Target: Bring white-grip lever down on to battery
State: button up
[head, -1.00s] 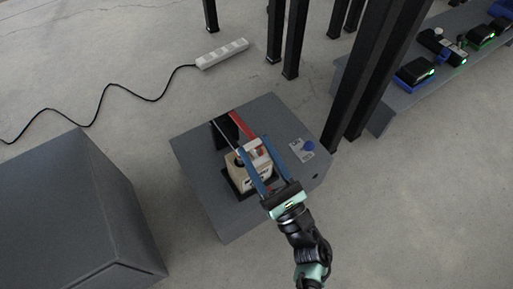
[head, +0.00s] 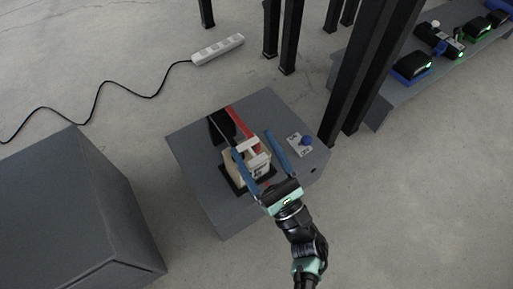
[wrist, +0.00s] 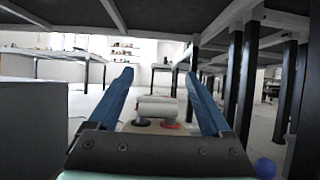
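The beige battery (head: 236,168) sits in a black tray (head: 228,187) on a grey block. The white grip (head: 247,145) shows at the battery's top in the head view. In the wrist view a white cylindrical grip (wrist: 157,105) lies crosswise between my fingers, near a black terminal and a red terminal. A red bar (head: 240,123) and a dark bar run back from the grip. My gripper (head: 252,141) is open, its blue fingers apart on either side of the grip. Any contact with it cannot be told.
The grey block (head: 195,150) carries a white plate with a blue knob (head: 306,140) at right. Black posts (head: 345,120) stand close at the right. A larger grey box (head: 60,210) is at left. A power strip (head: 218,49) lies on the floor behind.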

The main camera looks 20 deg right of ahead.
jog(key=shift+s, duration=0.1)
jog(key=p+v, duration=0.1)
jog(key=v, duration=1.1)
jog(key=shift+s+f+p, duration=0.25)
jog(key=shift+s+p, duration=0.05)
jog(key=shift+p, duration=0.1)
jog(key=shift+d, duration=0.1)
